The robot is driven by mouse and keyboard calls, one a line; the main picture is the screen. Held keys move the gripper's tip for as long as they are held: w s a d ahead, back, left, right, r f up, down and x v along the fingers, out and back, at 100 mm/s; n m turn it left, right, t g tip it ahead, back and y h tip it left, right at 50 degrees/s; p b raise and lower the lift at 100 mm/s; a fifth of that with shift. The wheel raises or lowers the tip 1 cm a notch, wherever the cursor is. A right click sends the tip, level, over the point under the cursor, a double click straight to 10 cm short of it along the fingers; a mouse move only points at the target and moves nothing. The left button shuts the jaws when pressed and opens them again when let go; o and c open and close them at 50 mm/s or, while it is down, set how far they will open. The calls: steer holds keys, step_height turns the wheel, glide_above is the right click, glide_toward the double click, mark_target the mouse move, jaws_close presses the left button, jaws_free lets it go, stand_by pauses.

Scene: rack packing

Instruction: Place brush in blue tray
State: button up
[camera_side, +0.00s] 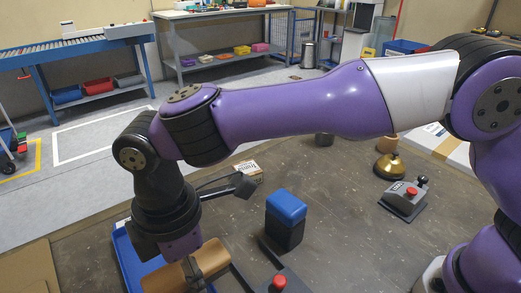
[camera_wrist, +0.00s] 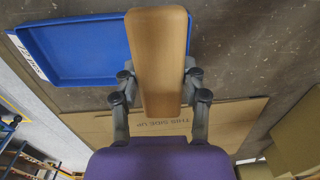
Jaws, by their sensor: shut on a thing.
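The brush (camera_wrist: 158,60) shows in the wrist view as a long wooden block with rounded ends. It also shows in the side view (camera_side: 205,262), low at the left. My gripper (camera_wrist: 160,82) is shut on it, one finger on each long side. No bristles show. The blue tray (camera_wrist: 75,70) lies on the dark table at upper left in the wrist view, and the brush overlaps its right end there. In the side view the tray (camera_side: 126,262) is partly hidden behind my wrist and gripper. I cannot tell the brush's height above it.
A dark block with a blue top (camera_side: 287,212) stands right of my gripper. A red button (camera_side: 279,281) is near the front edge. A small printed carton (camera_side: 248,171), a brass dome (camera_side: 388,169) and a lever box (camera_side: 405,198) stand farther back. Flat cardboard (camera_wrist: 165,124) lies beside the tray.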

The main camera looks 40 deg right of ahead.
steer(key=shift+w+d+f, duration=0.15)
steer(key=shift+w+f, duration=0.35)
steer(key=shift+w, duration=0.15)
steer(key=shift+f, duration=1.85)
steer(key=shift+f, duration=0.1)
steer(key=o, duration=1.2)
steer(key=shift+c, duration=0.2)
